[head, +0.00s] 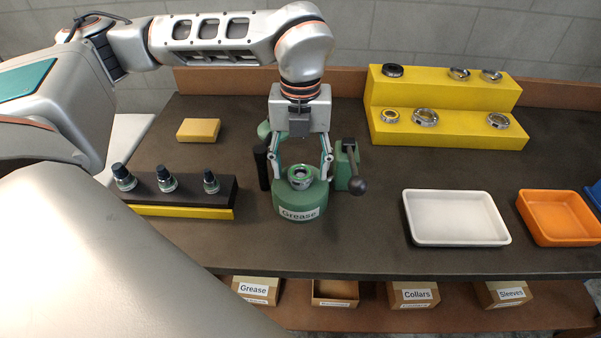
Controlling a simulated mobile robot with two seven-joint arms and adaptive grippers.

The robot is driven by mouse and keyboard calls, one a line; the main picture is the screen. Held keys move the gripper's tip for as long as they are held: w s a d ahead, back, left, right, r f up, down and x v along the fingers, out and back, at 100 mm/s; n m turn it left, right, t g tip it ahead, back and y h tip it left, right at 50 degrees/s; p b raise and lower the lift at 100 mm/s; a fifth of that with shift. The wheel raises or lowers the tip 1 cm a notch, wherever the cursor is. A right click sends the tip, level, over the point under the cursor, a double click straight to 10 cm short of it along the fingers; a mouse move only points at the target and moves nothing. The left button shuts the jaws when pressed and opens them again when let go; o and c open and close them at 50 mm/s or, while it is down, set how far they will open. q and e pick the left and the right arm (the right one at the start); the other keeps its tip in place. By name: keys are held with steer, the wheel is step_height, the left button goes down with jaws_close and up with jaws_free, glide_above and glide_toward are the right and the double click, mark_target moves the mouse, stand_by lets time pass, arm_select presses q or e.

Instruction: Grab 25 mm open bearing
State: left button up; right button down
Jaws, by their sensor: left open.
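My left gripper (301,168) points down over the green grease pot (298,206). Its two fingers are open, one on each side of a small metal ring-shaped part (300,176) on top of the pot. I cannot tell whether the fingers touch it. Several ring parts sit on the yellow stepped rack (450,138) at the back right. The upper step has a dark ring (392,70) and two silver rings. The lower step has several silver rings, including a larger one (425,117). No size marks are readable, so I cannot tell which is the 25 mm open bearing.
A black holder (225,193) with several upright dark-and-silver pieces stands left of the pot. A lever with a black knob (357,186) stands right of it. A white tray (455,240) and orange tray (532,229) lie front right. Labelled boxes sit on the lower shelf.

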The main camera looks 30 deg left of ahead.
arm_select(q)
steer(key=c, duration=1.4)
steer(key=shift+r, duration=0.1)
